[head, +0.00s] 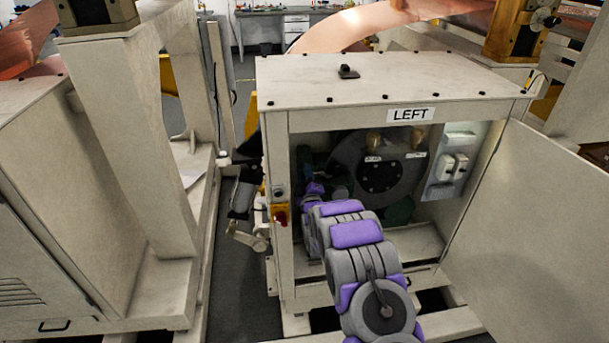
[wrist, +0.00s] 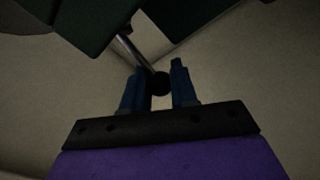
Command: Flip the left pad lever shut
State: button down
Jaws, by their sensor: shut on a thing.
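The cabinet marked LEFT (head: 390,84) stands open in the head view, and my purple and grey arm reaches into it. In the wrist view the two blue fingers of my gripper (wrist: 159,88) are closed around the dark round knob (wrist: 160,83) of the lever. The lever's thin metal rod (wrist: 135,52) runs from the knob up and left towards dark green parts. In the head view my arm hides the lever, and my gripper is deep inside the cabinet at the left, hard to make out.
The cabinet door (head: 540,205) stands wide open on the right. A large dark disc (head: 380,176) and a switch box (head: 449,166) are inside. The cabinet's left post with a red and yellow switch (head: 280,214) is close beside my arm. Another beige machine (head: 100,190) stands left.

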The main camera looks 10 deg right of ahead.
jog(key=shift+f, duration=0.15)
jog(key=shift+s+d+n+y, duration=0.2)
jog(key=shift+n+y, duration=0.3)
jog(key=shift+y, duration=0.4)
jog(key=shift+s+n+g+y+p, duration=0.25)
jog(key=shift+n+y, duration=0.25)
jog(key=shift+y, duration=0.35)
jog(key=shift+s+n+g+y+p, duration=0.15)
jog(key=shift+s+n+y, duration=0.3)
jog(key=shift+y, duration=0.4)
jog(key=shift+w, duration=0.1)
jog(key=c, duration=0.9)
grip_release()
jog(key=shift+p+v, duration=0.9)
jog(key=shift+v, duration=7.8)
